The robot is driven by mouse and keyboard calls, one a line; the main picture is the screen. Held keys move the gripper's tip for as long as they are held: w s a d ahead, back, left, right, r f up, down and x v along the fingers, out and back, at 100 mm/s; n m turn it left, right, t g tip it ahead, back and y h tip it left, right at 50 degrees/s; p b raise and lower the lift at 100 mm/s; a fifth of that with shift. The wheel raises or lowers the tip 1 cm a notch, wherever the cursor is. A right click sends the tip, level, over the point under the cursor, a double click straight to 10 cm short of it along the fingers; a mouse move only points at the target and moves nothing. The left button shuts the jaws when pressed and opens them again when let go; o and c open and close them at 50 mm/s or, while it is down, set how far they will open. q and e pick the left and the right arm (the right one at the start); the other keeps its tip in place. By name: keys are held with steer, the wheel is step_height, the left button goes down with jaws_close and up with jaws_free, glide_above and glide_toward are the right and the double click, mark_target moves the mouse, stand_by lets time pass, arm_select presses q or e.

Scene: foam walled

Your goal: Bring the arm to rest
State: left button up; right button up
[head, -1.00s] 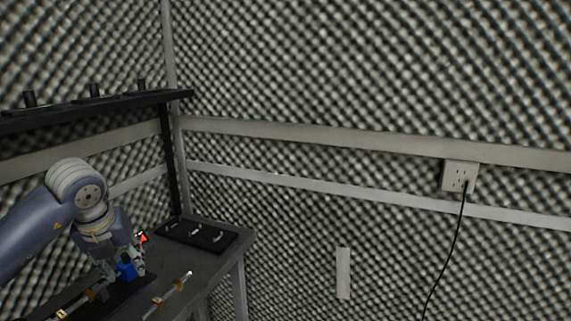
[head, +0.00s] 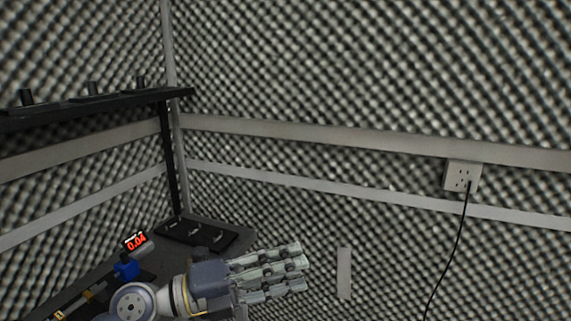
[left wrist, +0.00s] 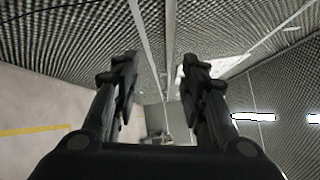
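My left gripper (head: 302,268) is at the lower middle of the head view, out past the table's right edge, its fingers pointing right. In the left wrist view its two dark fingers (left wrist: 162,80) stand apart with nothing between them. The arm's wrist and forearm show at the bottom of the head view, in front of part of the table. My right gripper is in neither view.
A dark table (head: 75,287) stands in the left corner. It bears a blue object (head: 126,268), a red-lit display (head: 136,241) and a black tray (head: 222,239). A black shelf (head: 60,115) hangs above. An outlet (head: 461,176) with a cord is on the foam wall.

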arm_select(q)
steer(key=w+a+r+n+t+y, duration=0.15)
steer(key=a+n+t+y, duration=0.3)
steer(key=n+t, duration=0.45)
steer(key=w+a+r+n+t+y, duration=0.1)
steer(key=w+a+n+t+y, duration=0.15)
steer(key=a+n+t, duration=0.55)
steer(key=s+a+f+n+g+y, duration=0.1)
steer(key=a+f+n+g+y, duration=0.25)
steer(key=f+n+y, duration=0.45)
steer(key=s+a+f+n+g+y, duration=0.2)
steer(key=a+f+n+g+y, duration=0.25)
steer(key=f, duration=0.55)
steer(key=s+a+f+n+g, duration=0.25)
steer(key=s+f+g, duration=0.25)
steer(key=s+f, duration=0.7)
steer(key=s+d+f+n+g+h, duration=0.1)
steer(key=s+f+g, duration=0.25)
steer(key=s, duration=0.35)
steer(key=s+d+f+g+h, duration=0.1)
steer(key=s+f+g, duration=0.2)
steer(key=s+f, duration=0.25)
step_height(320, 180, down, 25)
steer(key=s, duration=0.2)
steer(key=s+a+f+g, duration=0.2)
steer(key=s+f, duration=1.4)
steer(key=shift+s+a+f, duration=0.3)
steer(key=shift+a, duration=0.05)
